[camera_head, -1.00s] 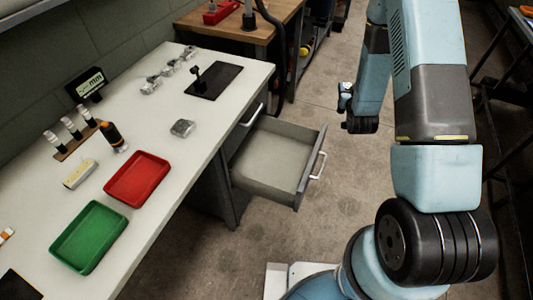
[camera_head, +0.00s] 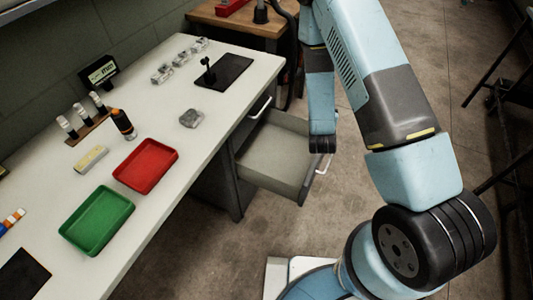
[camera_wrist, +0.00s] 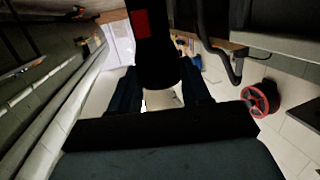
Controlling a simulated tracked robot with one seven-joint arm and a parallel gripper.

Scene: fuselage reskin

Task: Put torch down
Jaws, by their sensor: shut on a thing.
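My gripper (camera_wrist: 160,92) is shut on a dark cylindrical thing with a red patch, which looks like the torch (camera_wrist: 155,55). The torch extends away from the fingers toward the top of the wrist view. In the head view my gripper and the torch are hidden behind my arm. My arm is beside the open drawer, right of the workbench (camera_head: 165,215).
The open drawer (camera_head: 275,155) juts from the bench. On the bench are a red tray (camera_head: 146,165), a green tray (camera_head: 97,220), a black-and-orange tool (camera_head: 123,124), a black mat (camera_head: 235,72) and a small display (camera_head: 100,72). Bare bench top lies between them.

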